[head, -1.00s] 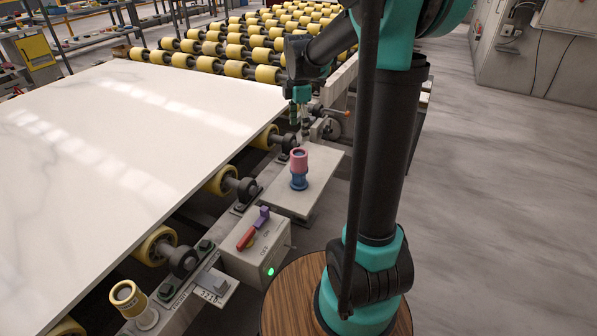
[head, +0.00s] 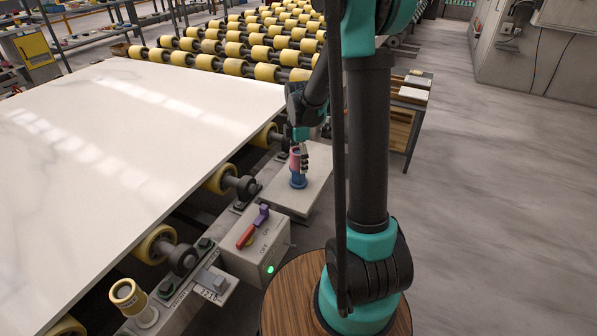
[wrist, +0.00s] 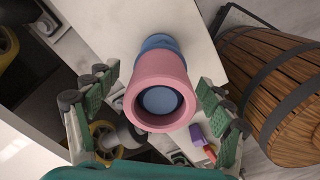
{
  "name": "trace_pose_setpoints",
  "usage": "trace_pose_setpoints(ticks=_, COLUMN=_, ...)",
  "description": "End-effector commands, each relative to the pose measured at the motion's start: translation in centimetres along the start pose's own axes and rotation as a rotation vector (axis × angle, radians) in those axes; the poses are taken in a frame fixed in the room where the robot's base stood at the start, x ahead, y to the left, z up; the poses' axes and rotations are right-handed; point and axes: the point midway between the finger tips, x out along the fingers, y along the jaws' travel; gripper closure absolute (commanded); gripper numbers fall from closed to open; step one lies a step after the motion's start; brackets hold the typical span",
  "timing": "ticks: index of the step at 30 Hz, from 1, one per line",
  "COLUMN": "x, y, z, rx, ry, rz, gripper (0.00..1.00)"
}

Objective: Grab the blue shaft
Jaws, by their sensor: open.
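The blue shaft (head: 298,181) stands upright on a pale plate beside the slab, with a pink sleeve (head: 295,160) around its upper part. In the wrist view the blue shaft's end (wrist: 160,100) shows inside the pink sleeve's (wrist: 165,70) round mouth, and more blue shows behind the sleeve. My gripper (wrist: 157,80) is open, with one green-padded finger on each side of the sleeve and visible gaps between. In the head view my gripper (head: 303,152) is at the sleeve's height and partly hides it; contact there cannot be told.
A switch box (head: 256,246) with a red handle and purple part stands close in front of the plate (head: 315,175). The white slab (head: 130,150) and yellow rollers lie left. A wooden barrel (wrist: 275,85) is at right in the wrist view.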

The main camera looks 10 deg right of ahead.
Motion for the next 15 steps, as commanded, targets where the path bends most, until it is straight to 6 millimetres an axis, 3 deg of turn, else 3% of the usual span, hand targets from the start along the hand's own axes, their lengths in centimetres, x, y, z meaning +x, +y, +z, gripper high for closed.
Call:
trace_pose_setpoints(ticks=10, x=0.73, y=-0.01, z=0.00, rx=0.000, ry=0.000, rz=0.000, gripper=0.21)
trace_pose_setpoints(ticks=15, x=0.71, y=-0.01, z=0.00, rx=0.000, ry=0.000, rz=0.000, gripper=0.42)
